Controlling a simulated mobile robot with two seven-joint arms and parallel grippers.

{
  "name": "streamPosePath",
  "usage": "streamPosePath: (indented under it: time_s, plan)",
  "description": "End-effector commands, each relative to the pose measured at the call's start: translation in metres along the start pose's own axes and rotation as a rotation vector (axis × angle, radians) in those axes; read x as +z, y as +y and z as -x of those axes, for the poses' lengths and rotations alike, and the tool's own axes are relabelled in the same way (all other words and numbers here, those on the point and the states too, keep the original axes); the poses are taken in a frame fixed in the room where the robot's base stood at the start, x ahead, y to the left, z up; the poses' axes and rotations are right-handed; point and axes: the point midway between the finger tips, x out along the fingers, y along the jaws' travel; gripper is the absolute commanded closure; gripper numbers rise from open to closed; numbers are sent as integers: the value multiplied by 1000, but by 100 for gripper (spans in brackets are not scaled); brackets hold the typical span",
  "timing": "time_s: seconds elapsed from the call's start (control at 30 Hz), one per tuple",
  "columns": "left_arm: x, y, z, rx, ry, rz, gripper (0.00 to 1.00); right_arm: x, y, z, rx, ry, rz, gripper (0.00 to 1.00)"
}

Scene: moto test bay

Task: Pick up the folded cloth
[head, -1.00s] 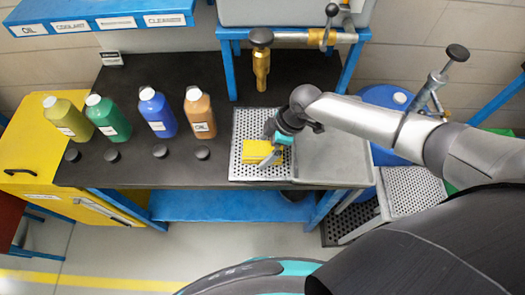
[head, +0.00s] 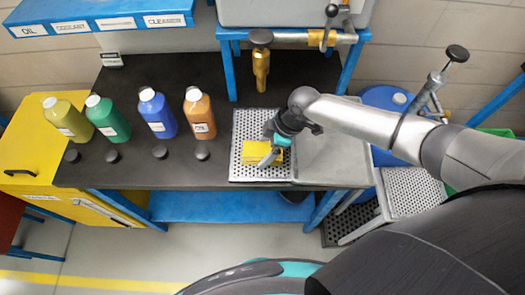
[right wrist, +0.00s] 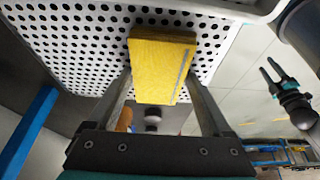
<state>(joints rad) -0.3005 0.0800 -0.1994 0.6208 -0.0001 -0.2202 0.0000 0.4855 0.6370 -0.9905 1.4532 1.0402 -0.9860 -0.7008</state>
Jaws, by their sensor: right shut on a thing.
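The yellow folded cloth (head: 257,151) is over the perforated metal plate (head: 240,174) at the front of the dark bench. My right gripper (head: 273,153) reaches it from the right and is shut on it. In the right wrist view the cloth (right wrist: 160,68) sits between the two fingers, with a thin grey strip along one edge. I cannot tell whether the cloth touches the plate. What looks like my left gripper (right wrist: 268,72) shows small at the right of the right wrist view; its jaws are too small to judge.
Green (head: 109,120), blue (head: 158,113), orange (head: 200,114) and olive (head: 68,119) bottles stand on the left of the bench, with black caps in front. A brass nozzle (head: 261,68) hangs behind the plate. A smooth metal surface (head: 335,155) lies right of it.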

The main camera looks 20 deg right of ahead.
Motion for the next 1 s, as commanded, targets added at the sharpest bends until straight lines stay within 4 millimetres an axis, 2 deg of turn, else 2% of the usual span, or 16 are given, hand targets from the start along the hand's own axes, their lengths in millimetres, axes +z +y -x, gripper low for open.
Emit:
streamPosePath:
  time_s: [0.27,0.7,0.83,1.0]
  plan:
    - [0,0,2,0,0,0,50,-4,1,9,2,2,0,70]
    - [-1,0,10,1,0,0,50,-33,1,79,2,2,2,70]
    - [-1,0,11,1,0,0,50,-37,1,90,2,1,1,70]
    - [-1,0,11,1,0,0,50,-38,0,93,1,0,0,70]
